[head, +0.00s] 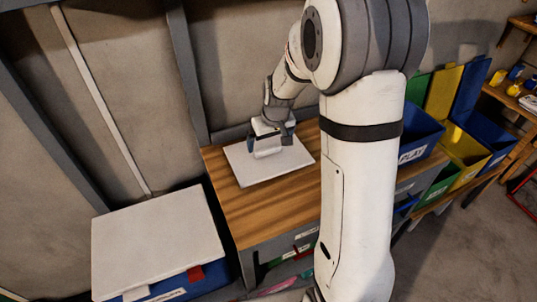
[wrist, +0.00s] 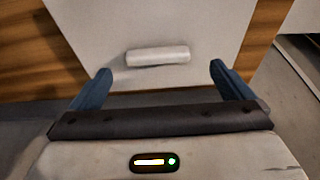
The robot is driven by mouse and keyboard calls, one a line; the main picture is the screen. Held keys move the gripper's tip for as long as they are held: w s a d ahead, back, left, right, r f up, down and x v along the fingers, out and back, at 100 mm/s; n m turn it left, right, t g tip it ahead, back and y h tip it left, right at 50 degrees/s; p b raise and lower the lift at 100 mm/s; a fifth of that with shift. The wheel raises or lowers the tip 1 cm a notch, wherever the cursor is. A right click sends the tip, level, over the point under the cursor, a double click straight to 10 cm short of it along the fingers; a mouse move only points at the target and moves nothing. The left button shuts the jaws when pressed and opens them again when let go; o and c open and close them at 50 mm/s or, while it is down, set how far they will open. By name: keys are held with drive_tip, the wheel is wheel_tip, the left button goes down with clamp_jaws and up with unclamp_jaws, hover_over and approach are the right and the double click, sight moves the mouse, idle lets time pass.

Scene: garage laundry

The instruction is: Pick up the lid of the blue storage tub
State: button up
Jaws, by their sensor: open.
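A flat white lid-like panel (head: 245,176) with a raised white bar handle (head: 267,153) lies on the wooden bench. In the wrist view the panel (wrist: 150,22) fills the middle, and its handle (wrist: 157,55) shows between and just beyond the fingertips. My gripper (head: 269,144) is over this panel, its fingers (wrist: 160,70) open on either side of the handle. I cannot tell whether they touch it. A blue tub (head: 214,279) at lower left has a white top (head: 155,240) with a red clasp at its front edge. Which white piece is the named lid is unclear.
The wooden bench (head: 238,212) has bare top around the panel. The wall stands close behind it. Blue, green and yellow bins (head: 464,146) stand at the right, one blue bin (head: 413,143) labelled. Open floor (head: 460,250) lies at lower right.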

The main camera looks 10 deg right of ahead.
sight(268, 149)
drive_tip(key=shift+w+p+x, duration=0.15)
drive_tip(key=shift+p+x, duration=0.2)
drive_tip(key=shift+x, duration=1)
drive_tip(key=shift+w+p+x, duration=0.2)
drive_tip(key=shift+p+x, duration=0.15)
drive_tip(key=shift+x, duration=1.05)
drive_tip(key=shift+d+r, duration=0.1)
drive_tip(key=shift+d, duration=0.05)
drive_tip(key=c, duration=0.9)
